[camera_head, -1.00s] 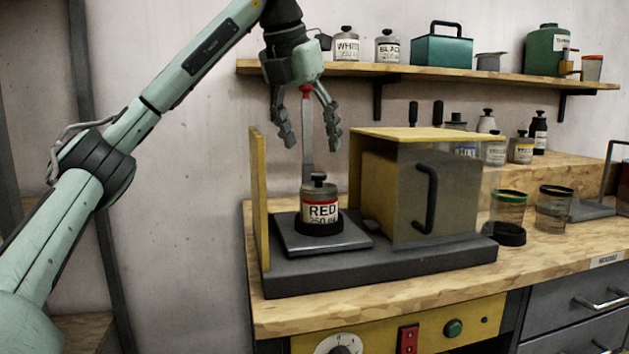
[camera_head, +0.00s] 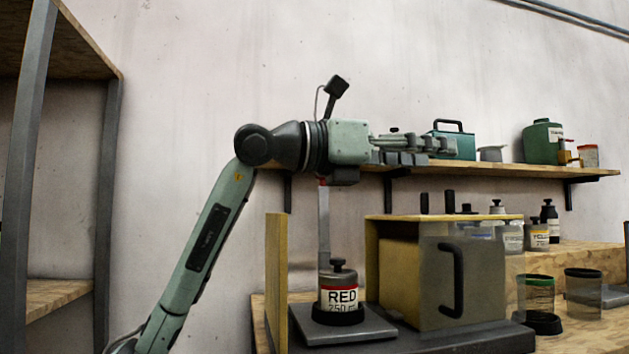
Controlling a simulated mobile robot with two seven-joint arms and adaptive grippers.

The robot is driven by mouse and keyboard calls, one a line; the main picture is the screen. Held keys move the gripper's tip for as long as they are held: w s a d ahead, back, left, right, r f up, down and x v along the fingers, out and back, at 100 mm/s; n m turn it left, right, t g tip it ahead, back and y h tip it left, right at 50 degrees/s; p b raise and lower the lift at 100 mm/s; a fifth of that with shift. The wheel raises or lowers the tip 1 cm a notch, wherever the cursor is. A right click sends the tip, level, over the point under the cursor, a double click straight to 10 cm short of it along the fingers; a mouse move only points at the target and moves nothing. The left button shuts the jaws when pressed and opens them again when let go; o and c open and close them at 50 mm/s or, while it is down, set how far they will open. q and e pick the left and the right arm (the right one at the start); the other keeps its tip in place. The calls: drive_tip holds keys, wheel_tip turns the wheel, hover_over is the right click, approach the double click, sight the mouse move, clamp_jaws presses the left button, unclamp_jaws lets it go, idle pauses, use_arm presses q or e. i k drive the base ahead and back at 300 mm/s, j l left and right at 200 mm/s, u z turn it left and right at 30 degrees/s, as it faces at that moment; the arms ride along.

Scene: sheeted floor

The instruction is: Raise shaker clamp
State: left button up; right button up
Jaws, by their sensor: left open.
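The shaker clamp appears to be the upright grey bar (camera_head: 323,225) with a red tip, standing behind the RED bottle (camera_head: 339,298). The bottle is upright in a black ring on the grey shaker plate (camera_head: 345,331). My left gripper (camera_head: 448,149) is open and empty. Its fingers point to the right, level in front of the shelf, above and to the right of the clamp's red tip. The palm overlaps the top of the bar in the picture; I cannot tell the gap in depth. My right gripper is not in view.
A yellow panel (camera_head: 276,285) stands left of the shaker. A clear-fronted yellow box with a black handle (camera_head: 457,281) stands right of it. The wall shelf (camera_head: 520,170) carries a teal box (camera_head: 455,136) and a green canister (camera_head: 541,143). Glass jars (camera_head: 582,293) stand at right.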

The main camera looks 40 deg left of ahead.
sight(324, 195)
drive_tip(key=k+j, duration=0.1)
drive_tip(key=j, duration=0.8)
drive_tip(key=i+j, duration=0.15)
drive_tip(key=j, duration=0.25)
drive_tip(key=i+j+z, duration=0.1)
drive_tip(key=j, duration=0.25)
